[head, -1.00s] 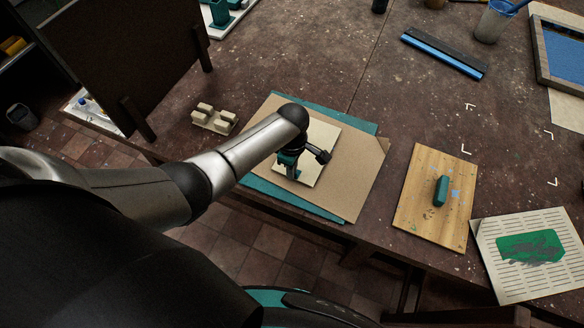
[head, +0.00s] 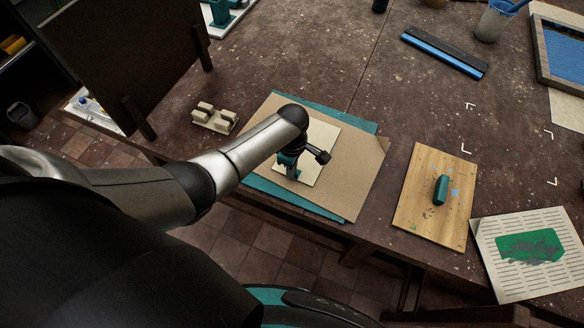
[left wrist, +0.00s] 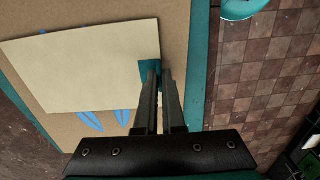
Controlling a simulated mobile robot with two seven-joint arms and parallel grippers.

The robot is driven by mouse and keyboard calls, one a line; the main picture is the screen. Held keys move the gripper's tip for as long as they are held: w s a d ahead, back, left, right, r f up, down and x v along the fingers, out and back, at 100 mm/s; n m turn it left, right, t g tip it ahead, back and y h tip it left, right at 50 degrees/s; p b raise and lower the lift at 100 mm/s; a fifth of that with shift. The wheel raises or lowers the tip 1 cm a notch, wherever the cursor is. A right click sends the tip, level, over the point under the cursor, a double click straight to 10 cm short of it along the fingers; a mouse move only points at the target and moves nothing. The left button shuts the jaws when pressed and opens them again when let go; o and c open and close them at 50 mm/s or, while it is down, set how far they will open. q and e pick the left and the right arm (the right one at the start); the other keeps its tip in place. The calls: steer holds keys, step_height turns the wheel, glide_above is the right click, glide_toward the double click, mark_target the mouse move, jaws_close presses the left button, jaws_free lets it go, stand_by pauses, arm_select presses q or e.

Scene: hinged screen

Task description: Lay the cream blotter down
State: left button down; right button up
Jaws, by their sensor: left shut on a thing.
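The cream blotter (head: 319,140) is a flat pale sheet over the brown board (head: 360,165) in the head view. It fills the upper left of the left wrist view (left wrist: 80,65), with a teal tab (left wrist: 149,70) at its right edge. My left gripper (left wrist: 160,75) is shut on this tab; it also shows in the head view (head: 290,165), partly hidden by my arm. Blue marks (left wrist: 90,121) on the brown board show past the blotter's edge. I cannot tell whether the blotter touches the board. My right gripper is out of view.
A teal sheet (head: 288,197) lies under the brown board near the table's front edge. A cream block holder (head: 214,118) and an upright dark panel (head: 120,55) are at left. A wooden board (head: 428,210) with a teal-handled tool and a slotted panel (head: 490,237) are at right.

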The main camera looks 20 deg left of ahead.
arm_select(q)
steer(key=c, duration=0.9)
jaws_free()
steer(key=shift+c, duration=0.2)
steer(key=shift+c, duration=0.4)
step_height(320, 180, up, 3)
steer(key=p, duration=0.3)
step_height(320, 180, up, 2)
steer(key=shift+r+p, duration=0.1)
steer(key=shift+p, duration=0.45)
steer(key=shift+r, duration=0.85)
